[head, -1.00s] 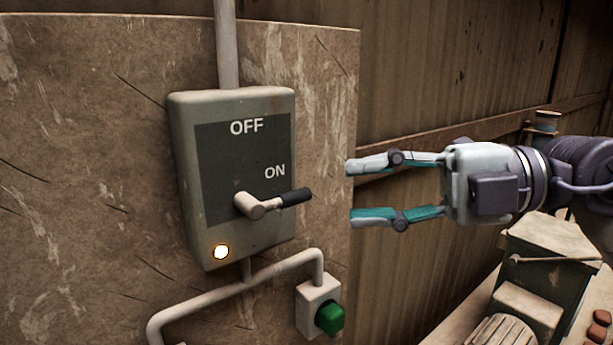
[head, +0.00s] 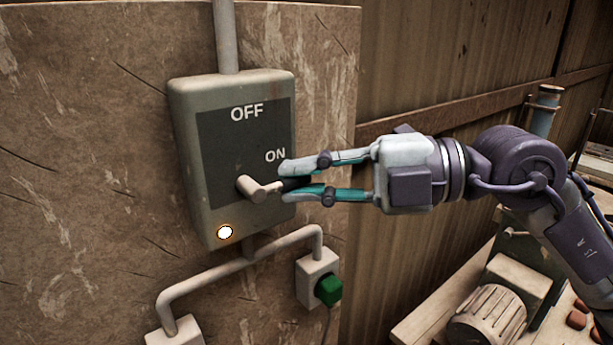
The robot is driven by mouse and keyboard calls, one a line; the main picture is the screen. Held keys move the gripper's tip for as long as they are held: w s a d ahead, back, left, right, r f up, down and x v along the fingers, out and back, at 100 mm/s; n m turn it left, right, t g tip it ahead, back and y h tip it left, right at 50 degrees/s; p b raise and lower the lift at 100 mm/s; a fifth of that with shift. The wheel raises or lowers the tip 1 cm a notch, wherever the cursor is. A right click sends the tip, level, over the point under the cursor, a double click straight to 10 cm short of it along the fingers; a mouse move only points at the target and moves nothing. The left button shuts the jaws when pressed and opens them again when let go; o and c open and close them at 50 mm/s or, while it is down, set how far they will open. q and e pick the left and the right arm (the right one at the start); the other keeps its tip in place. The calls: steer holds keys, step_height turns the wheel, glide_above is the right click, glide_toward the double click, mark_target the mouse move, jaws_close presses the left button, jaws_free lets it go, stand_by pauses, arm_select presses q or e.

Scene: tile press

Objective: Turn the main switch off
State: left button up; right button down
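The main switch (head: 185,150) is a grey-green box on a worn brown panel, with a dark face marked OFF at the top and ON lower right. Its lever (head: 258,190) points right, by the ON mark, and its black grip (head: 296,184) lies between my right gripper's fingers. A lamp (head: 225,232) at the box's lower left glows. My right gripper (head: 284,182) comes in from the right with its fingers above and below the grip. The fingers are still a little apart, and whether they touch the grip is hard to tell. My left gripper is not in view.
A green push button (head: 328,290) on a small box sits below the switch, joined by pipes (head: 240,268). A bench with a motor (head: 487,318) and reddish pieces (head: 577,320) is at lower right. A corrugated wall stands behind my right arm.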

steer(key=shift+r, duration=0.15)
steer(key=shift+r+n+h+p, duration=0.5)
steer(key=shift+n+h+p, duration=0.2)
steer(key=shift+p, duration=0.2)
steer(key=shift+s+a+r+n+t+h+p, duration=0.15)
steer(key=shift+r+n+t+h+p, duration=0.2)
steer(key=shift+h, duration=0.35)
steer(key=shift+s+a+r+n+h, duration=0.15)
steer(key=shift+r+n+h, duration=0.2)
steer(key=shift+n+h, duration=0.25)
steer(key=shift+s+a+r+n+t+h, duration=0.1)
steer(key=shift+a+r+n+t+h, duration=0.1)
steer(key=shift+r+n+t+h, duration=0.3)
steer(key=shift+s+a+r+n+t+h+b, duration=0.15)
steer(key=shift+a+n+t+h+b, duration=0.15)
steer(key=shift+h, duration=0.25)
steer(key=shift+s+a+n+t+h+b, duration=0.15)
steer(key=shift+h+b, duration=0.2)
steer(key=shift+h, duration=0.2)
steer(key=shift+s+a+r+n+t+h+b, duration=0.2)
steer(key=shift+a+n+t+h+b, duration=0.15)
steer(key=shift+h+b, duration=0.25)
steer(key=t+h+b, duration=0.1)
steer(key=s+a+n+h+b, duration=0.1)
steer(key=a+n+t+h+b, duration=0.1)
steer(key=h+b, duration=0.1)
steer(key=shift+s+r+n+t, duration=0.25)
steer(key=shift+s+r+t, duration=0.05)
steer(key=shift+t, duration=0.05)
